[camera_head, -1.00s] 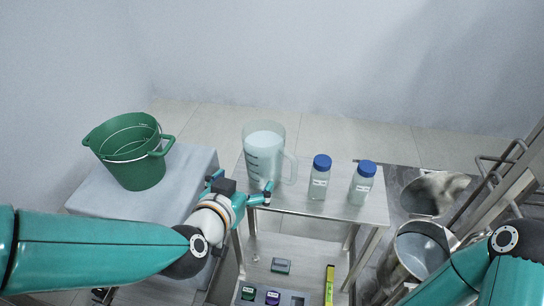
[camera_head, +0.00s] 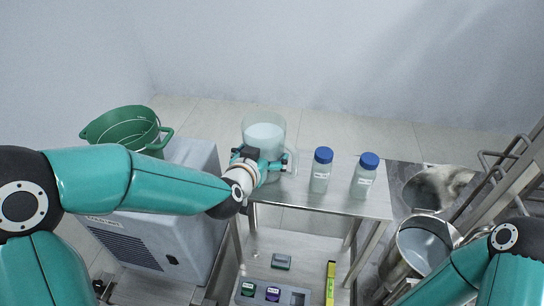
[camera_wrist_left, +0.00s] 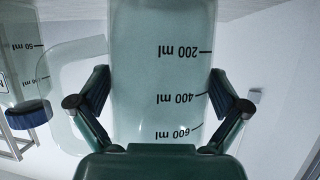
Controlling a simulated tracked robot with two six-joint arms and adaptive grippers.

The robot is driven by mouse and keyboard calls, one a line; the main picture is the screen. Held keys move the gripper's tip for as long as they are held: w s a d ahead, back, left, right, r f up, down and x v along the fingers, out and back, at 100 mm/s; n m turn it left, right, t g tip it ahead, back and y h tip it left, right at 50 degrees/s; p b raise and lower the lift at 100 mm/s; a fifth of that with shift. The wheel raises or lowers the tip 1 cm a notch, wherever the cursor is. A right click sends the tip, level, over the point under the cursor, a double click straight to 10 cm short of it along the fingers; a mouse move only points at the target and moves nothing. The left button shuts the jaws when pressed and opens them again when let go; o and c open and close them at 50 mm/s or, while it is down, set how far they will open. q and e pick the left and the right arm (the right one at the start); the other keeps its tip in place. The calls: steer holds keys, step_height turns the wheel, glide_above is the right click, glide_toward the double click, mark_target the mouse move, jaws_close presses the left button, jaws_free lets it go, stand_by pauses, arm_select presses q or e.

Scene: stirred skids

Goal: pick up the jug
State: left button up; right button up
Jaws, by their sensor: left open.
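The jug (camera_head: 264,127) is a translucent measuring jug with pale contents, standing upright on the steel table. My left gripper (camera_head: 262,164) is at its near side and hides its lower part in the head view. In the left wrist view the jug (camera_wrist_left: 160,75) fills the middle, with its volume marks upside down. The open fingers of my left gripper (camera_wrist_left: 158,105) stand on either side of the jug's body; I cannot tell whether they touch it. The jug's handle (camera_wrist_left: 72,75) is outside the fingers, on the picture's left. My right gripper is not in view.
Two blue-capped bottles (camera_head: 321,170) (camera_head: 364,175) stand right of the jug on the steel table (camera_head: 300,200). A green bucket (camera_head: 122,130) is on the grey cabinet at left. A steel container (camera_head: 420,245) stands at lower right. Small items lie on the lower shelf.

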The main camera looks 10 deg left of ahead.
arm_select(q)
steer(key=shift+w, duration=0.15)
steer(key=c, duration=1.3)
steer(key=shift+r, duration=0.1)
steer(key=shift+c, duration=0.9)
steer(key=shift+r, duration=0.15)
